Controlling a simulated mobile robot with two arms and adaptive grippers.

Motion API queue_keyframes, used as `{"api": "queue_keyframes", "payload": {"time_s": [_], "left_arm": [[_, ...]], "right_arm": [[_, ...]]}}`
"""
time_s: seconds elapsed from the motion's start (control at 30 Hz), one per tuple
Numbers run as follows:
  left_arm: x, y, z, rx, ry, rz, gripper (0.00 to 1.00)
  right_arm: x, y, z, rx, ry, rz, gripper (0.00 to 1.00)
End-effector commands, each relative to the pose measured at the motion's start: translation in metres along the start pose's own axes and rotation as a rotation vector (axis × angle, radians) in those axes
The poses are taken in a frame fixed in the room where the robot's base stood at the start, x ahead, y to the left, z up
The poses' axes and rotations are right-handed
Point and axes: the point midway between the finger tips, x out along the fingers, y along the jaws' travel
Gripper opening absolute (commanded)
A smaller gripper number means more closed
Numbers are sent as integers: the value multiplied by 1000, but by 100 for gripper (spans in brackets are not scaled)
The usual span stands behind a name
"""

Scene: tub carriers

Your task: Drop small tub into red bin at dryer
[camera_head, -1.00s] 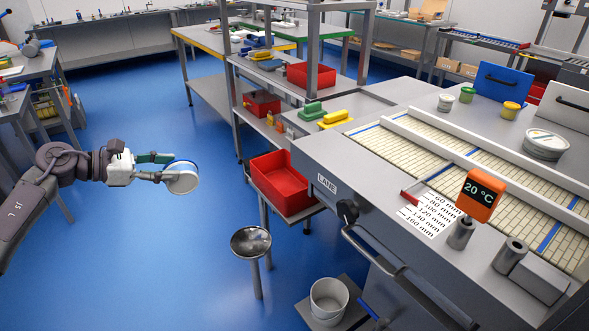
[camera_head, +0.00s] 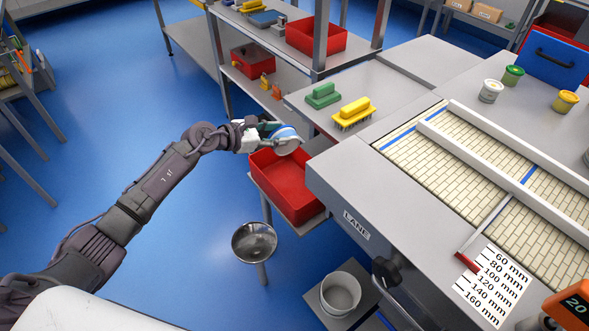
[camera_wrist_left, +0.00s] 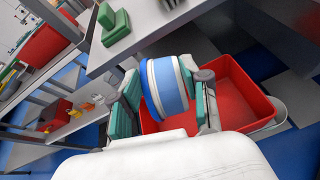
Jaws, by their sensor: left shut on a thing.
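My left gripper (camera_head: 270,137) is shut on a small white tub (camera_head: 286,147) with a blue band. In the left wrist view the tub (camera_wrist_left: 166,88) sits tilted between the two green-padded fingers (camera_wrist_left: 168,98). In the head view the tub is over the back part of the red bin (camera_head: 290,190), which stands on a low shelf beside the lane machine. The left wrist view shows the red bin (camera_wrist_left: 238,92) behind and below the tub. What the bin holds is partly hidden; the part I see looks empty. My right gripper is not in view.
The lane machine's grey edge (camera_head: 330,185) stands close to the right of the bin. A metal bowl on a stand (camera_head: 255,241) and a grey bucket (camera_head: 340,293) are in front. Another red bin (camera_head: 251,63) is on a shelf behind. Blue floor is free on the left.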

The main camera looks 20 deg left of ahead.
Motion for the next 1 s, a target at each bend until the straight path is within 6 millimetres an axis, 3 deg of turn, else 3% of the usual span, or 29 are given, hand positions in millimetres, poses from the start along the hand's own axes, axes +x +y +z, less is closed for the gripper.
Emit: {"api": "queue_keyframes", "payload": {"time_s": [0.6, 0.93, 0.97, 1.0], "left_arm": [[22, -11, -52, -2, -2, 2, 4], [23, -11, -53, -1, -2, 2, 4], [23, -11, -53, -1, -2, 2, 51], [23, -11, -53, -1, -1, 2, 58]], "right_arm": [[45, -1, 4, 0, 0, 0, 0], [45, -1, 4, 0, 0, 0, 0], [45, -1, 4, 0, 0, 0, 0], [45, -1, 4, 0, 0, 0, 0]]}}
